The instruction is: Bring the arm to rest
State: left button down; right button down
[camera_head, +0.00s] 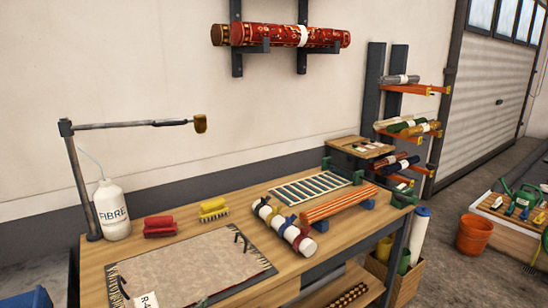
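Neither of my grippers shows in this view. A jointed grey boom (130,124) stands on the left of the wooden workbench (188,262). Its leaning post (80,180) rises from the bench's back left, and the boom reaches out level to the right. A thin pale hose runs from the post to a white bottle marked FIBRE (112,210). I cannot tell whether this boom is the arm meant.
A beige rug piece (190,272), red brush (160,226), yellow brush (213,210), rolled bundle (284,226) and striped orange roll (338,204) lie on the bench.

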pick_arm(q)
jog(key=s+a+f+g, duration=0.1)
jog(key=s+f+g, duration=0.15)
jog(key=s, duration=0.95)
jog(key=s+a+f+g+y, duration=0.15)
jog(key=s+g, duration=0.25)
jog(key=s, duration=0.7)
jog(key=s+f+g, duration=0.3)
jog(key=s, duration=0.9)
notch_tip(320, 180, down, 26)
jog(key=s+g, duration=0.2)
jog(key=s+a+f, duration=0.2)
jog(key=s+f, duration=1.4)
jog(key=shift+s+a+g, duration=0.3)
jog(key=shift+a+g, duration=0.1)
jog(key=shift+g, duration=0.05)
